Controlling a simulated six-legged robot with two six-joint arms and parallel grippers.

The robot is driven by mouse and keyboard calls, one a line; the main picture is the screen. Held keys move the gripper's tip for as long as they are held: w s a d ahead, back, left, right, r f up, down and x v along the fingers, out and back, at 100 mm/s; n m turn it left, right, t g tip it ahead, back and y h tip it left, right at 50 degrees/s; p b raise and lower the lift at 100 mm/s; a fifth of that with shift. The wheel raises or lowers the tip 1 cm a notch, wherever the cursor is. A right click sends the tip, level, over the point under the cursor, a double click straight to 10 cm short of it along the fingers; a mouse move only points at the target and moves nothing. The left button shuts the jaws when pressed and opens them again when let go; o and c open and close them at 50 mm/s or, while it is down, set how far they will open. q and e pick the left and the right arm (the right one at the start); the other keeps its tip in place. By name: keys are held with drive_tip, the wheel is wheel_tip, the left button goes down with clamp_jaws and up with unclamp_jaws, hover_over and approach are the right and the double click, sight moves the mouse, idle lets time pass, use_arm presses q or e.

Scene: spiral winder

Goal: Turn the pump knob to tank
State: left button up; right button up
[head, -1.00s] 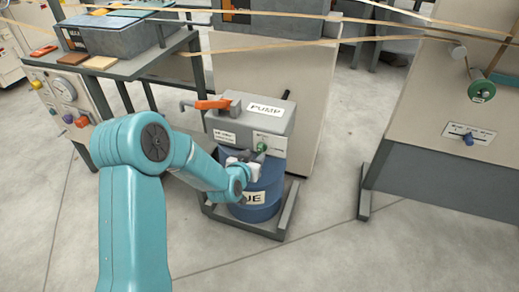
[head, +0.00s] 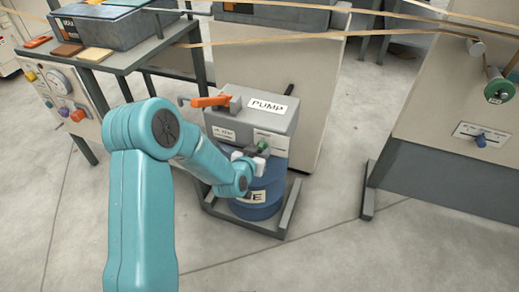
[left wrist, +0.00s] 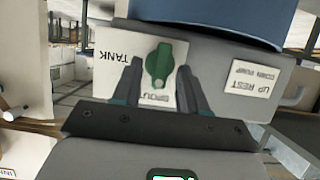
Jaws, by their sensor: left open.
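The grey pump box (head: 235,110), labelled PUMP, sits on a blue drum (head: 258,182). In the left wrist view, which is upside down, the knob (left wrist: 160,65) stands lengthwise up and down in the picture. The word SPOUT is just below it and TANK is to its left. My left gripper (left wrist: 160,75) is open, with one finger on each side of the knob; I cannot tell whether they touch it. In the head view my left gripper (head: 251,157) is at the pump front. My right gripper is not in view.
A grey frame (head: 285,222) surrounds the drum's foot. A table (head: 135,62) with a grey bin stands at left, a machine cabinet (head: 430,110) at right. The floor in front is clear.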

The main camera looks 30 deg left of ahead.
use_arm(q)
clamp_jaws()
drive_tip(key=shift+y, duration=0.3)
drive_tip(key=m, duration=0.1)
drive_tip(key=m+y+b, duration=0.1)
drive_tip(key=shift+w+d+f+m+y, duration=0.1)
drive_tip(key=shift+d+f+m+y, duration=0.05)
drive_tip(key=shift+d+m+y, duration=0.2)
drive_tip(key=shift+w+d+f+m+t+y+b, duration=0.2)
drive_tip(key=shift+m+y+b, duration=0.65)
drive_tip(key=shift+m, duration=0.9)
drive_tip(key=shift+s+f+m+t+y+b, duration=0.15)
drive_tip(key=shift+m+t+y+b, duration=0.4)
drive_tip(key=shift+m, duration=1.2)
drive_tip(key=shift+w+d+f+m+t+y+b, duration=0.15)
drive_tip(key=shift+m+y+b, duration=0.65)
drive_tip(key=shift+m+y, duration=0.7)
drive_tip(key=shift+m+h, duration=0.25)
drive_tip(key=shift+m, duration=0.2)
